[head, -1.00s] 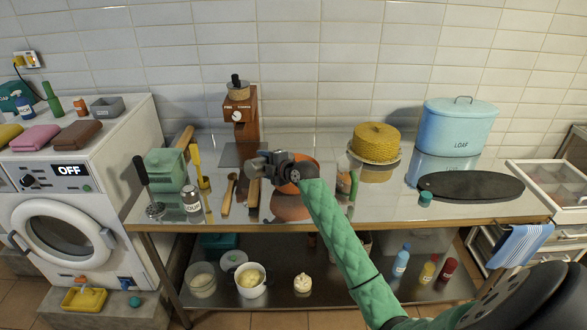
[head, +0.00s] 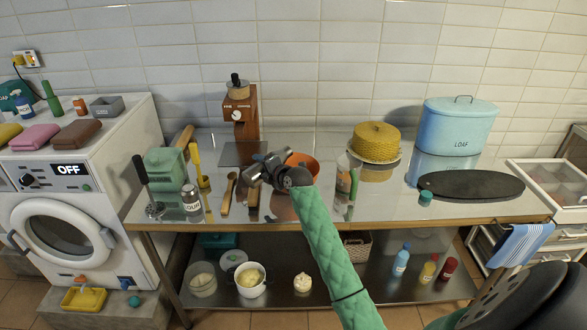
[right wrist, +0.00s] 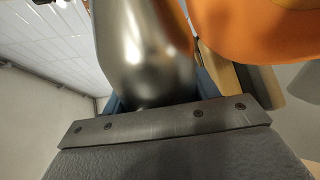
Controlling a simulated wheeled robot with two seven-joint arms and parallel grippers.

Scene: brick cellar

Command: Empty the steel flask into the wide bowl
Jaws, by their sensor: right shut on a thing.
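The wide orange bowl (head: 304,163) stands on the steel table, partly hidden behind my right wrist. My right gripper (head: 262,168) is over the table just left of the bowl. In the right wrist view it is shut on the shiny steel flask (right wrist: 145,50), which fills the space between the fingers. There the orange bowl (right wrist: 265,35) shows close beside the flask, at upper right. The flask's mouth and contents are out of sight, and I can hardly tell flask from gripper in the head view. My left gripper is not in view.
A wooden spoon (head: 228,193) and a labelled jar (head: 191,198) are left of the gripper. A clear container (head: 346,185) stands right of the bowl. A wooden grinder (head: 240,110) is behind. A yellow cake (head: 376,141) and a dark oval board (head: 470,186) lie further right.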

